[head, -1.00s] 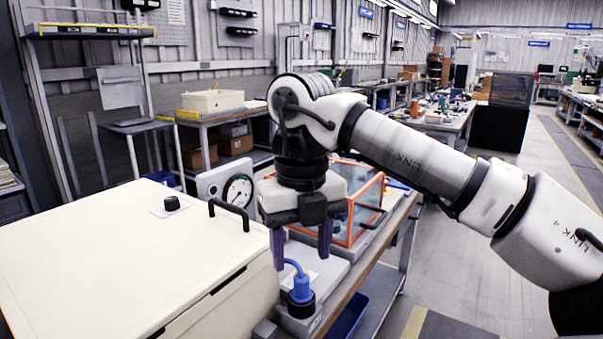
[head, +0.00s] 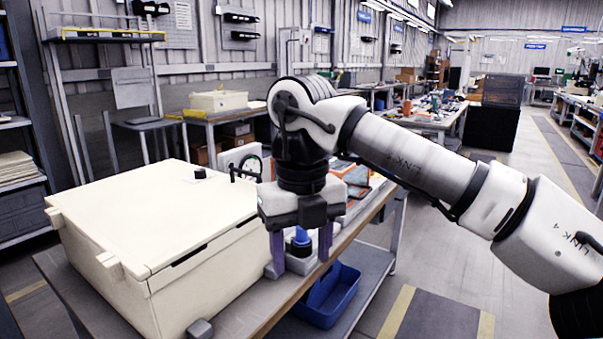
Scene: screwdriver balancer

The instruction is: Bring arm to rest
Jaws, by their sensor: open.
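My gripper (head: 301,254) points down at the middle of the head view, with its two purple fingers apart. A blue plug-like part (head: 300,238) on a light base shows between the fingers, behind them or level with them; I cannot tell which. I see nothing held between the fingers. My arm stretches in from the right side of the picture, above the bench's right edge.
A large cream lidded box (head: 150,235) stands on the bench (head: 255,318), left of my gripper. A dial gauge (head: 250,164) and an orange-framed case (head: 357,184) are behind the gripper. A blue bin (head: 328,296) sits below the bench edge.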

